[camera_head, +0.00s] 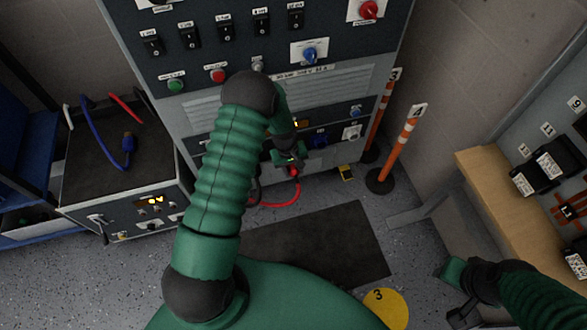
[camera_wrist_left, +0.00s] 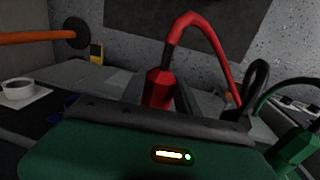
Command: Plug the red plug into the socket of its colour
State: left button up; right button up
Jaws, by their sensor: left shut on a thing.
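The red plug (camera_head: 294,173) is at the front of the grey cabinet, low down, with a red cable looping below it. My left gripper (camera_head: 288,158) is shut on it. In the left wrist view the red plug (camera_wrist_left: 158,88) stands beyond the dark edge of my gripper, its red cable (camera_wrist_left: 205,30) arching up and to the right. I cannot make out a red socket; my arm covers part of the panel. My right gripper (camera_head: 455,290) is at the lower right, away from the cabinet.
A cart (camera_head: 85,185) at the left carries a blue cable with a blue plug (camera_head: 128,140). Orange-white posts (camera_head: 400,145) stand right of the cabinet. A wooden bench (camera_head: 490,185) is at the right. A dark mat (camera_head: 320,245) lies on open floor. A green plug (camera_wrist_left: 295,145) shows in the wrist view.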

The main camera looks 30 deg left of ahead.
pick_arm(q)
jog(key=shift+w+a+b, duration=0.5)
jog(key=shift+w+a, duration=0.6)
jog(key=shift+a, duration=0.2)
dwell(0.6)
jog(key=o, duration=1.3)
jog(key=shift+o, duration=0.2)
jog(key=shift+o, duration=1.2)
jog(key=shift+r, duration=0.1)
jog(key=r+p, duration=0.6)
jog(key=shift+s+a+r, duration=0.3)
jog(key=shift+s+r, duration=0.05)
jog(key=shift+r, duration=0.05)
